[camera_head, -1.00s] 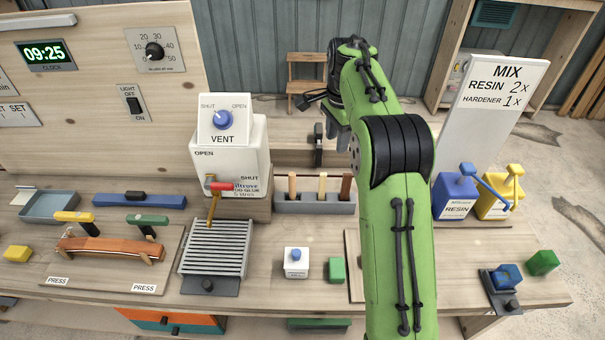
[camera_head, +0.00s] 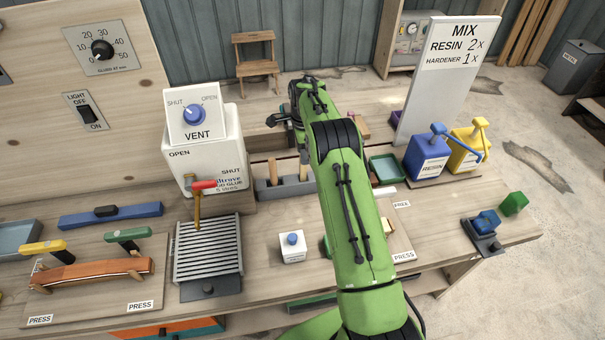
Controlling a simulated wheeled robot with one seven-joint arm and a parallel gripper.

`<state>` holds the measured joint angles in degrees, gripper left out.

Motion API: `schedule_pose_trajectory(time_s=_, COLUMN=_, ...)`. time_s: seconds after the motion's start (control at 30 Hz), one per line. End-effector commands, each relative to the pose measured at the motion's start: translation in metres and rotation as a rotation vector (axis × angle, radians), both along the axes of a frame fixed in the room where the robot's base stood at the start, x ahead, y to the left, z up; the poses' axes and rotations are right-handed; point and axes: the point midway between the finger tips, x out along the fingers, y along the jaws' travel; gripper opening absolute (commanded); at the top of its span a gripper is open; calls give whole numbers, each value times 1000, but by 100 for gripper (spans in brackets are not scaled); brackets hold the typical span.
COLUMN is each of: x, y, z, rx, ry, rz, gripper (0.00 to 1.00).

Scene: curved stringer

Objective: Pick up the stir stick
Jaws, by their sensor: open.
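A grey rack (camera_head: 283,188) stands at the middle back of the bench, with upright wooden handles in it. One brown handle (camera_head: 272,172) shows clear; others are partly behind my arm. I cannot tell which, if any, is the stir stick. My gripper (camera_head: 300,148) hangs above and behind the rack, mostly hidden by my green arm. Its jaws are open, and nothing shows held in them.
A white glue dispenser (camera_head: 208,150) stands left of the rack. A green tray (camera_head: 387,170), a blue resin pump (camera_head: 427,160) and a yellow pump (camera_head: 468,148) stand to the right.

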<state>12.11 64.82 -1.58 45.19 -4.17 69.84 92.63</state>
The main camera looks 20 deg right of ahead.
Motion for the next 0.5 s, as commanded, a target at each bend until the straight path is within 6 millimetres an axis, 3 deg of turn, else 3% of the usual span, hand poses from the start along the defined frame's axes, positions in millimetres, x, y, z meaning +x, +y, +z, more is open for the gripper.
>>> schedule_pose_trajectory(time_s=0.2, x=1, y=0, z=-39, rx=0, ry=5, rz=0, gripper=43)
schedule_pose_trajectory(time_s=0.5, x=1, y=0, z=-47, rx=0, ry=2, rz=1, gripper=40)
